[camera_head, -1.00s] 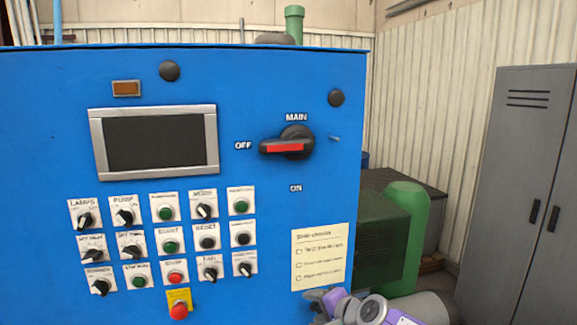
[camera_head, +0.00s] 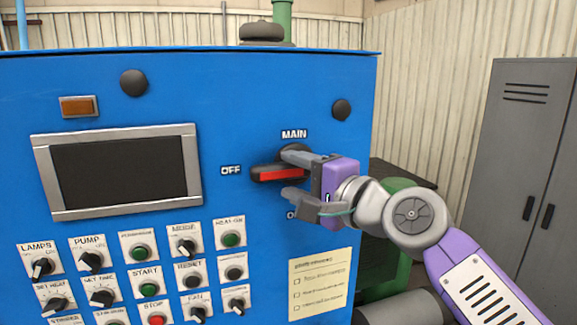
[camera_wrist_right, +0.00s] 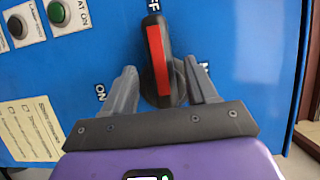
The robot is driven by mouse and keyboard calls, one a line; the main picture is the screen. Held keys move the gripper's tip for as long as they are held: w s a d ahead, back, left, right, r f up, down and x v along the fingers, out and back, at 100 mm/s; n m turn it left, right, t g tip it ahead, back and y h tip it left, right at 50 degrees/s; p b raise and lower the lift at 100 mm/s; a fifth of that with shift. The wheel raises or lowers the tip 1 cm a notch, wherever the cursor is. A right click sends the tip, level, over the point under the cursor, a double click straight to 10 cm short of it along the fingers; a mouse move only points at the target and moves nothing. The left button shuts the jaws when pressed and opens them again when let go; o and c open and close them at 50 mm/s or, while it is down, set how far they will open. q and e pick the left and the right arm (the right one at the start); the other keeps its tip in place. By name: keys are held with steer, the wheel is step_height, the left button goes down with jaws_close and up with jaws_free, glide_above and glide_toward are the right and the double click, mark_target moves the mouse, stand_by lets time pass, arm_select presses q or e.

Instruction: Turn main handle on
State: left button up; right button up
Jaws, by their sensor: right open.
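The main handle (camera_head: 277,174) is a black rotary lever with a red stripe on the blue panel. It lies level and points left to the OFF label (camera_head: 231,171). The MAIN label is above it, and the ON label below is mostly hidden by my gripper. My right gripper (camera_head: 292,176) is open, with one finger above the handle and one below. In the right wrist view the handle (camera_wrist_right: 158,60) stands between the two spread fingers (camera_wrist_right: 163,84), with gaps on both sides. My left gripper is not in view.
The blue cabinet also carries a dark screen (camera_head: 125,170) and rows of knobs and buttons at lower left. A paper checklist (camera_head: 320,283) is stuck below the handle. A grey locker (camera_head: 520,170) stands at right, with green machinery behind my right arm.

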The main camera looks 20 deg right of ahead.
steer(key=shift+w+a+r, duration=0.1)
steer(key=shift+w+a, duration=0.3)
steer(key=shift+w, duration=0.2)
steer(key=shift+w, duration=0.1)
jaws_close()
